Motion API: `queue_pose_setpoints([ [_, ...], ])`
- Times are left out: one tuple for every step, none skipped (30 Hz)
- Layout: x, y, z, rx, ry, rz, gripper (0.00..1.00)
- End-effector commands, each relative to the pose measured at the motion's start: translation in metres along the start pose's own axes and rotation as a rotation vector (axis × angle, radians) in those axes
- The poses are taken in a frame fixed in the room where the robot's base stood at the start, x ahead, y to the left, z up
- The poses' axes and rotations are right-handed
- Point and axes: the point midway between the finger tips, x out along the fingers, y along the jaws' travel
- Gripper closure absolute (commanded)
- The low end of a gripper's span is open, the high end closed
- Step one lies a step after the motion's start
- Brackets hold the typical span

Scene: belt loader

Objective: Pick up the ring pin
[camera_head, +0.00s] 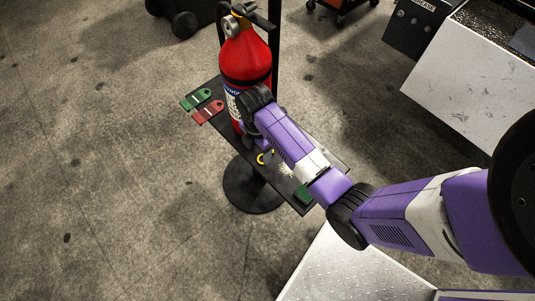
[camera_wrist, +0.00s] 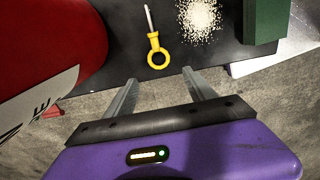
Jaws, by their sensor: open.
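The ring pin (camera_wrist: 157,51) has a yellow ring and a thin metal shaft. In the wrist view it lies on the black table top (camera_wrist: 110,30), with its ring toward my gripper and its shaft pointing away. My gripper (camera_wrist: 158,78) is open and empty, with its two grey fingers short of the ring and on either side of its line. In the head view a bit of the yellow ring pin (camera_head: 265,157) shows beside my arm, and my arm hides part of it. My gripper's fingers are not clear there.
A red fire extinguisher (camera_head: 246,58) stands on the stand's table (camera_head: 311,206), close left of my gripper in the wrist view. Green (camera_head: 195,99) and red (camera_head: 208,111) tags lie at the left edge. A green block (camera_wrist: 264,22) and pale granules (camera_wrist: 200,16) lie right of the pin.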

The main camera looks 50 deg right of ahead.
Motion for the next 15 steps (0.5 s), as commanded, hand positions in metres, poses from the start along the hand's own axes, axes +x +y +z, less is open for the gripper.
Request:
queue_pose_setpoints([
  [0.006,-0.001,0.000,0.002,0.000,-0.001,0.36],
  [0.008,-0.001,0.001,0.002,0.000,0.000,0.36],
  [0.012,-0.001,0.001,0.002,0.000,-0.001,0.36],
  [0.015,-0.001,0.002,0.002,0.000,-0.001,0.36],
  [0.019,-0.001,0.002,0.002,0.000,-0.001,0.36],
  [0.025,-0.002,0.003,0.003,0.000,-0.002,0.36],
  [0.030,-0.002,0.005,0.004,0.001,-0.001,0.36],
  [0.034,-0.002,0.005,0.004,0.001,-0.002,0.36],
  [0.040,-0.002,0.006,0.003,0.001,-0.001,0.36],
  [0.044,-0.002,0.005,0.002,0.001,-0.001,0.36],
  [0.048,-0.002,0.005,0.002,0.001,0.000,0.36],
  [0.052,-0.002,0.005,0.002,0.001,0.001,0.36],
  [0.054,-0.002,0.005,0.002,0.001,0.000,0.36],
  [0.056,-0.002,0.005,0.002,0.001,0.001,0.36],
  [0.058,-0.002,0.005,0.002,0.001,0.002,0.36],
])
